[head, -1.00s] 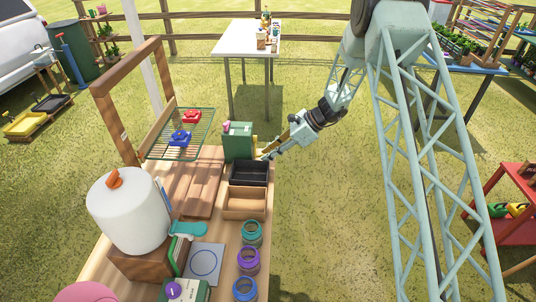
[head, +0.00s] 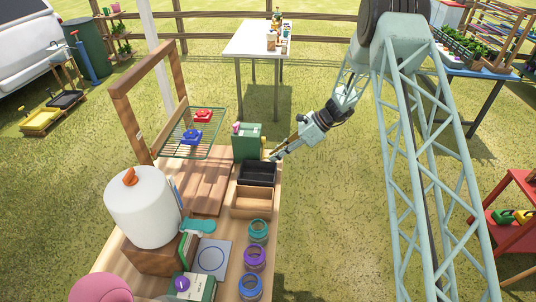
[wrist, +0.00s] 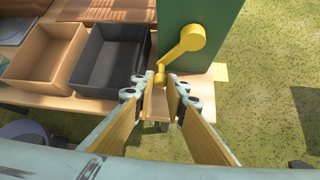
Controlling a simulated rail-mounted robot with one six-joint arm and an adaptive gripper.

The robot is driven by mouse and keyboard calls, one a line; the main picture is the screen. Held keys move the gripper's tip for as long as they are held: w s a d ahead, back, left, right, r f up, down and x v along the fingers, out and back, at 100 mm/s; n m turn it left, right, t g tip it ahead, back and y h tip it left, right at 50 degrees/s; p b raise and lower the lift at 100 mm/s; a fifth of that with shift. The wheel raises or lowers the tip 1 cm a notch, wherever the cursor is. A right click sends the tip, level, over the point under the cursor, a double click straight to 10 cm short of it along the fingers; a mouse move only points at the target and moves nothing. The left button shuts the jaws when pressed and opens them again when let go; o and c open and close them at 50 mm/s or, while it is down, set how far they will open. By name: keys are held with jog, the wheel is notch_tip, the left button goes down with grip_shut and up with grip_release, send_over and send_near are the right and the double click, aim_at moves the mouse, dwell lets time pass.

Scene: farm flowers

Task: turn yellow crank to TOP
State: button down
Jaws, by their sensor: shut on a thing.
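The yellow crank (wrist: 184,43) sits on the side of a green box (wrist: 208,22) in the wrist view. Its arm slants from a round hub at the upper right down to a handle at the lower left. My gripper (wrist: 164,84) is shut on the crank's handle end, with a fingertip on each side. In the head view, the green box (head: 247,142) stands at the far right edge of the wooden bench, and my gripper (head: 272,156) reaches it from the right. The crank is mostly hidden there. No TOP marking is readable.
A black tray (head: 257,181) and a tan tray (head: 251,213) stand in front of the box. A wire rack (head: 178,146) holds a red and a blue valve handle at left. A white tank (head: 143,215) stands nearer. Open grass lies right of the bench.

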dwell(0.3)
jog(key=c, duration=2.9)
grip_release()
jog(key=shift+o, duration=0.2)
jog(key=shift+d+r, duration=0.1)
jog(key=shift+r, duration=0.05)
jog(key=v, duration=1.1)
jog(key=shift+d+r, duration=0.25)
jog(key=shift+d, duration=0.05)
